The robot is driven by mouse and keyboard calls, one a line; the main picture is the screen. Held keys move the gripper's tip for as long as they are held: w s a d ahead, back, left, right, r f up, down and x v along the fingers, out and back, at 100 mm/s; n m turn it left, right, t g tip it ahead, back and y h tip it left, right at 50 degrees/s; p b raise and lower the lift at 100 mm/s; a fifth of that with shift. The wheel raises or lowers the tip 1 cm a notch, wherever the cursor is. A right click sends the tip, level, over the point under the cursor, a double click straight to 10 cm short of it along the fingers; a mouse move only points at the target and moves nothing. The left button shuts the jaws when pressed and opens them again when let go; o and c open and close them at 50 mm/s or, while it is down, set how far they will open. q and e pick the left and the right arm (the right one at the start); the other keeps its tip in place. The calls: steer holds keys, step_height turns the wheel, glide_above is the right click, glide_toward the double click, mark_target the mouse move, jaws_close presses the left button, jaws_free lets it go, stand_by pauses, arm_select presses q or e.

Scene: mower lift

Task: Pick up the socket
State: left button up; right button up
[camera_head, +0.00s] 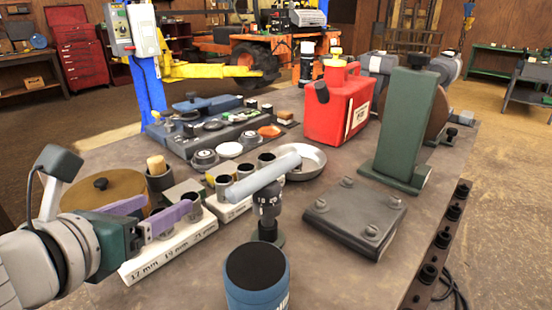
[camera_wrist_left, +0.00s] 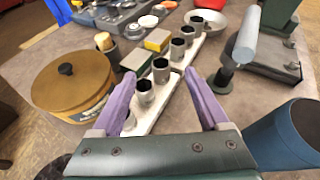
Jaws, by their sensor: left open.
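The rack also shows in the left wrist view (camera_wrist_left: 158,118). In that view the nearer sockets include one (camera_wrist_left: 145,91) between my finger lines and another (camera_wrist_left: 161,70) just beyond. My left gripper (camera_head: 164,212), with purple fingers, is open over the near end of the rack. In the left wrist view the gripper (camera_wrist_left: 157,98) spans the rack, with nothing clearly held. The left finger partly hides the nearest socket. My right gripper is not in view.
A brown lidded pot (camera_head: 104,188) stands left of the rack. A blue cup (camera_head: 257,280) and an upright tool with a grey handle (camera_head: 263,179) stand to its right. A metal dish (camera_head: 305,163), red fuel can (camera_head: 337,105) and green stand (camera_head: 402,130) lie beyond.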

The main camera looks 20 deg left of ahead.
mark_target(194, 194)
arm_select(q)
steer(key=w, duration=0.1)
steer(key=w+f, duration=0.1)
steer(key=w, duration=0.1)
steer(key=shift+w+a+f+m, duration=0.15)
steer(key=shift+a+f+m, duration=0.1)
steer(key=shift+m, duration=0.15)
steer(key=shift+w+f+b, duration=0.3)
steer(key=shift+w+b, duration=0.05)
steer(key=shift+w, duration=0.15)
steer(key=x, duration=0.2)
steer(key=b+x, duration=0.1)
steer(key=x, duration=0.1)
steer(key=shift+f, duration=0.35)
steer(key=shift+w+f, duration=0.15)
steer(key=shift+w, duration=0.35)
steer(key=shift+c, duration=0.3)
jaws_close()
